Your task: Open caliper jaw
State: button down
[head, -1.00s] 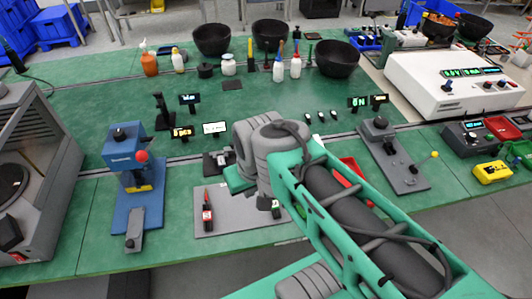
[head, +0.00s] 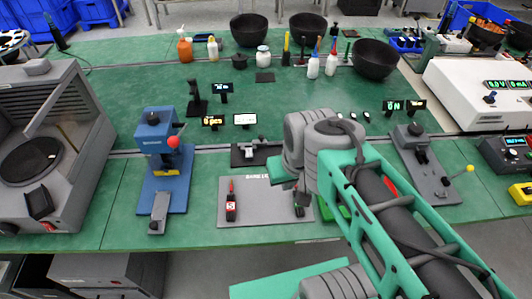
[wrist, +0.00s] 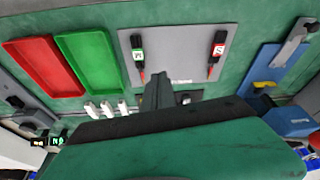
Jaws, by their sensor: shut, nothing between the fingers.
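A dark, low device with a bar and small jaws, which I take to be the caliper (head: 250,153), lies on the green bench behind a grey mat. Whether its jaw is open is too small to tell. In the wrist view a grey part of it (wrist: 190,97) shows behind my fingers, mostly hidden. My gripper (wrist: 159,76) shows there as dark fingers close together, shut and empty. In the head view, my arm's green end piece (head: 282,168) is just right of the caliper, with its fingers hidden. I cannot tell whether they touch it.
The grey mat (head: 262,218) holds a red-tipped tool (head: 231,206) and a green-labelled one (head: 299,204). A blue press (head: 165,165) stands left; a grey lever fixture (head: 420,150) stands right. Red (wrist: 42,66) and green trays (wrist: 88,60) lie beside the mat. Small displays stand behind the caliper.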

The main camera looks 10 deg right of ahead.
aim_at(260, 141)
jog(key=u, duration=0.55)
jog(key=k, duration=0.65)
jog(key=u, duration=0.45)
jog(key=i, duration=1)
jog(key=u, duration=0.8)
